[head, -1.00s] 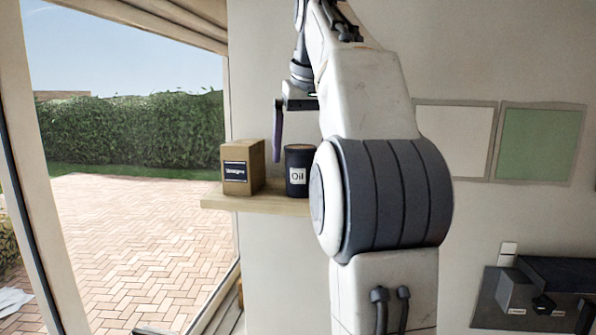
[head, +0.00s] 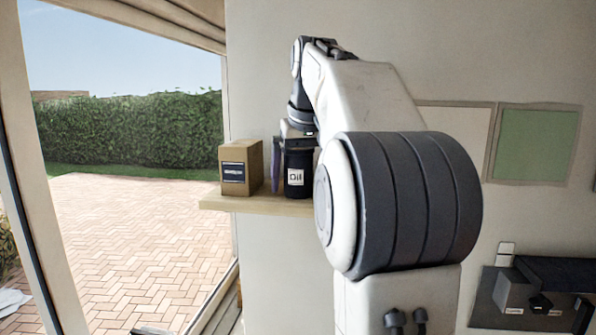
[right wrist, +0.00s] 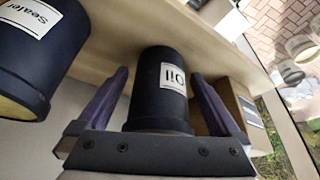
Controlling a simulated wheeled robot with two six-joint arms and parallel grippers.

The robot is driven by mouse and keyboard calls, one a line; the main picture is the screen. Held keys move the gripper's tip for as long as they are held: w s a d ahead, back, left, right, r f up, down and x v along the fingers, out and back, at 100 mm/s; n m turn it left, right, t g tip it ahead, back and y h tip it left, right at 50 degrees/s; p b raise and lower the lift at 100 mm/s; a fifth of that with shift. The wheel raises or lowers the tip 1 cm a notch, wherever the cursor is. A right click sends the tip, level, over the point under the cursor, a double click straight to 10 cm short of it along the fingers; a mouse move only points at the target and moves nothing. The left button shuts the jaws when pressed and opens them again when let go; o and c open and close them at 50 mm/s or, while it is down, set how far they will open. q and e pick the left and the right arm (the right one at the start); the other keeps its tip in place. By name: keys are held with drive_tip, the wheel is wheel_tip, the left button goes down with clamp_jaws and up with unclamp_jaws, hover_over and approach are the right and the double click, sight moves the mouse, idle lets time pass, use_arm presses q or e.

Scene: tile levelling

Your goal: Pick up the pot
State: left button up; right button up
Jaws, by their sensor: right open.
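A dark pot labelled "Oil" (head: 299,180) stands on a wooden shelf (head: 262,204); it also shows in the right wrist view (right wrist: 158,95). My right gripper (right wrist: 160,77) is open, with one purple finger on each side of this pot. Small gaps show between fingers and pot in the right wrist view. In the head view the right gripper (head: 296,158) is at the pot, one finger between it and the cardboard box. A second dark pot, labelled "Sealer" (right wrist: 40,52), is partly cut off in the right wrist view. My left gripper is out of view.
A cardboard box (head: 238,168) stands on the shelf just left of the Oil pot in the head view. My right arm hides the shelf's right part there. Grey holders (head: 520,290) are on the wall at lower right.

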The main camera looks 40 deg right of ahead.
drive_tip(key=c, duration=1.5)
drive_tip(key=shift+c, duration=0.4)
drive_tip(key=shift+r, duration=0.1)
